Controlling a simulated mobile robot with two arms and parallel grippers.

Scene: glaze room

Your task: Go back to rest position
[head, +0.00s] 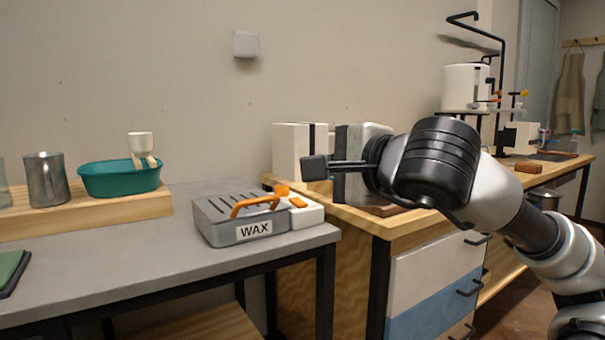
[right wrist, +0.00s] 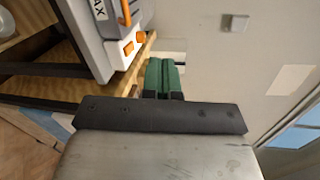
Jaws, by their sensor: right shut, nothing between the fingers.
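My right gripper (head: 315,168) is held in the air above the wooden counter, right of and higher than the wax pot, pointing left. In the right wrist view its green-padded fingers (right wrist: 164,76) are together with nothing between them. The grey wax pot (head: 238,219), labelled WAX, stands on the grey table with its slotted lid on and an orange handle. Its side also shows at the top left of the right wrist view (right wrist: 98,40). My left gripper is in neither view.
A teal basin (head: 120,180) and a metal pitcher (head: 46,180) stand on a wooden riser (head: 90,212) at left. A white box (head: 291,150) stands behind my right gripper.

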